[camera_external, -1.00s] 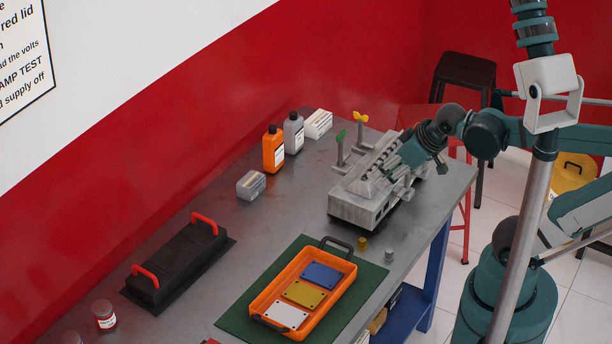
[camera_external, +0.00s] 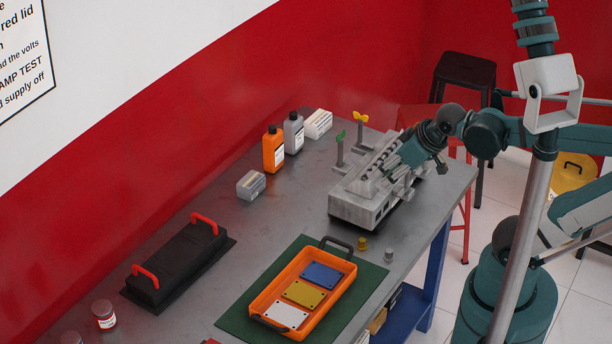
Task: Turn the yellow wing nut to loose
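The yellow wing nut (camera_external: 360,117) sits on top of an upright grey post at the back of the bench, behind the grey engine trainer (camera_external: 352,208). A green wing nut (camera_external: 340,136) tops a second post to its left and nearer. My gripper (camera_external: 392,180) is low over the right part of the engine trainer, to the right of and nearer than the yellow wing nut, and apart from it. My arm comes in from the right. The fingers are small and dark against the grey trainer, so their opening and any contact cannot be told.
An orange bottle (camera_external: 273,150), a grey bottle (camera_external: 293,134) and a white box (camera_external: 318,123) stand left of the posts. An orange tray (camera_external: 262,297) with coloured plates lies on a green mat (camera_external: 236,322) in front. The bench between the small grey box (camera_external: 251,186) and trainer is clear.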

